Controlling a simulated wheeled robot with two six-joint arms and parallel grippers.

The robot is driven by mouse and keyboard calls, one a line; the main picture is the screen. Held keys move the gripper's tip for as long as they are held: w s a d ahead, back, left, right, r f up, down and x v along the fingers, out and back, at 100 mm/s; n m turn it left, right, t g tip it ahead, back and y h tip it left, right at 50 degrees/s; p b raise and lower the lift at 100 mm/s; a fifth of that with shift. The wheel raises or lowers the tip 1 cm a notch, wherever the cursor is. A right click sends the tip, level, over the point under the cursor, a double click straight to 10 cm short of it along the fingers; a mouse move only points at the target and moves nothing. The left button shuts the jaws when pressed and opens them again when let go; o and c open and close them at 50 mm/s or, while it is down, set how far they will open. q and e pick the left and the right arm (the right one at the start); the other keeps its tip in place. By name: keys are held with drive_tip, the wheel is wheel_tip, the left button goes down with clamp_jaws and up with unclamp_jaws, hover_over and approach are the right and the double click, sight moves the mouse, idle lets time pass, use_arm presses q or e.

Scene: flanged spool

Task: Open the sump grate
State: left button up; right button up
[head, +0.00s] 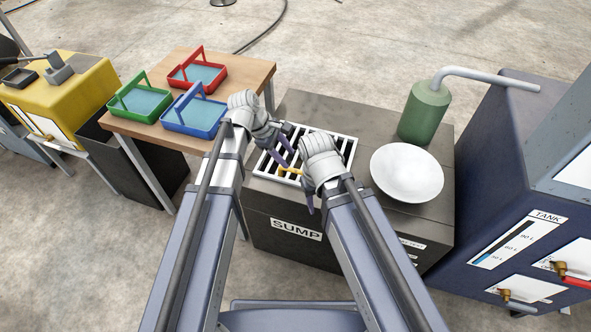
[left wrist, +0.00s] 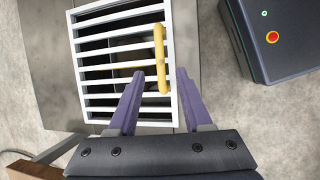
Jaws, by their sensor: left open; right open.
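The sump grate (head: 346,146) is a white slatted panel lying flat in the top of the dark sump box (head: 330,110). It shows closer in the left wrist view (left wrist: 171,100), with a yellow bar handle (left wrist: 160,50) along one side. Part of the handle (head: 289,170) shows in the head view between my grippers. My left gripper (head: 275,152) is open over the grate. In the left wrist view its purple fingertips (left wrist: 161,74) lie on either side of the handle's near end; contact cannot be told. My right gripper (head: 308,200) is open near the grate's front edge, partly hidden.
A blue tank unit (head: 500,190) is at right. A wooden table (head: 235,75) with red, green and blue trays is at left. A dark bin (head: 150,160) stands below it.

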sight(298, 171)
use_arm(q)
drive_tip(key=b+x, duration=0.5)
drive_tip(key=x, duration=0.1)
drive_tip(key=shift+f, duration=0.2)
drive_tip(key=shift+d+f+b, duration=0.35)
drive_tip(key=shift+f+b, duration=0.25)
drive_tip(key=shift+b, duration=0.2)
drive_tip(key=shift+r, duration=0.1)
drive_tip(key=shift+c, duration=0.3)
clamp_jaws()
